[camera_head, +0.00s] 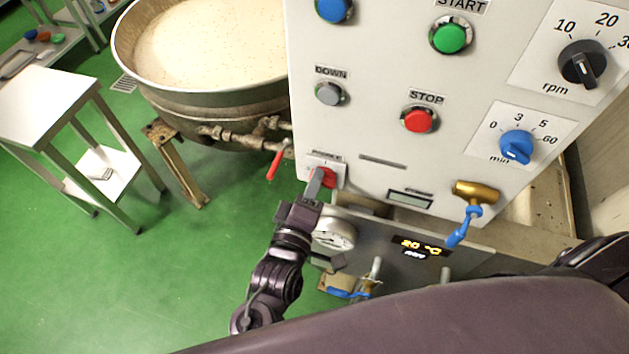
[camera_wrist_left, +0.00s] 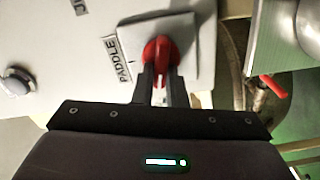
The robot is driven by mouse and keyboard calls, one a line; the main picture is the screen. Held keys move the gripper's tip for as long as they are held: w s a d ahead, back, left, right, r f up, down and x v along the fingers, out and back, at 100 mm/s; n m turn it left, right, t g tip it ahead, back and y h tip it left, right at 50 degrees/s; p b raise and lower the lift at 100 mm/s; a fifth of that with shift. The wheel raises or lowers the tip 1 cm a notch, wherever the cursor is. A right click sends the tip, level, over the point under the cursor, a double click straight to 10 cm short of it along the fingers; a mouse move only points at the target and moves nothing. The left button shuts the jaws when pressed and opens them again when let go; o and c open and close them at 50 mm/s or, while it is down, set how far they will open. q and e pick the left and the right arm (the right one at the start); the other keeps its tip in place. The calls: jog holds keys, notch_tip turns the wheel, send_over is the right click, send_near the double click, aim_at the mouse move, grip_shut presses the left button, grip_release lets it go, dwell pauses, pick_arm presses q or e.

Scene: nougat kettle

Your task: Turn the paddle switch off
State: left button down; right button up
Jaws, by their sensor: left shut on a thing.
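The paddle switch is a red rotary knob (camera_head: 327,177) on a pale square plate, low on the left of the white control panel (camera_head: 375,140). In the left wrist view the red knob (camera_wrist_left: 160,52) sits between my fingertips, next to the label PADDLE (camera_wrist_left: 122,62). My left gripper (camera_head: 318,184) reaches up from below and is shut on the knob; its fingers (camera_wrist_left: 161,85) cover part of it. The switch's exact position marking is hidden. My right gripper is not in view; only a dark part of the arm shows at the right edge.
A large kettle (camera_head: 140,80) of pale mass stands left of the panel, with a red-handled valve (camera_head: 277,163) near my left gripper. A steel table (camera_head: 40,100) stands at left.

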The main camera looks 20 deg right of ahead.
pick_arm(q)
jog(key=shift+f+n, duration=0.15)
jog(key=shift+n, duration=1.35)
jog(key=c, duration=1.5)
grip_release()
jog(key=shift+o, duration=0.2)
jog(key=b+v, duration=0.2)
jog(key=v, duration=0.5)
jog(key=shift+s+a, duration=0.3)
